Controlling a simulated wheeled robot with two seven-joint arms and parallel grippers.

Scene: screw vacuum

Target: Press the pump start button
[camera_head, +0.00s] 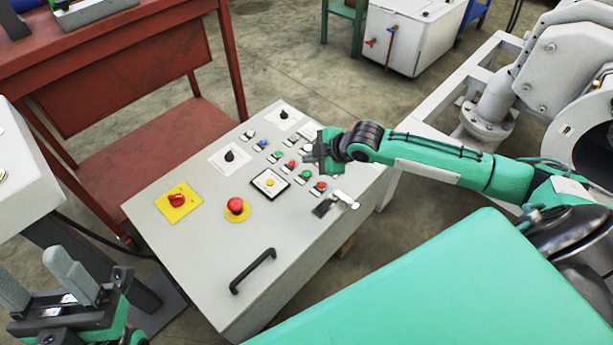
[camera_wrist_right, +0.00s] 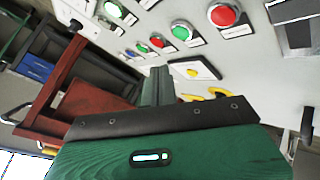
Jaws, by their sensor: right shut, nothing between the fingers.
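The sloped grey control panel (camera_head: 225,270) carries rows of small green, red and blue push buttons. A green button (camera_head: 305,174) and a red button (camera_head: 320,186) sit near its right edge. Labels are too small to read, so I cannot tell which is the pump start button. My right gripper (camera_head: 322,152) is shut and empty over the panel's right side, hiding some buttons. In the right wrist view its closed fingers (camera_wrist_right: 157,84) point at the panel, below a green button (camera_wrist_right: 181,32) and a red button (camera_wrist_right: 223,14). My left gripper (camera_head: 35,268) is open and empty, low left.
A red emergency knob (camera_head: 236,205), a red rotary switch (camera_head: 177,200) on a yellow plate and a black handle (camera_head: 252,271) stick up from the panel. A red metal bench (camera_head: 150,140) stands behind left. A white frame with a grey machine (camera_head: 560,70) stands right.

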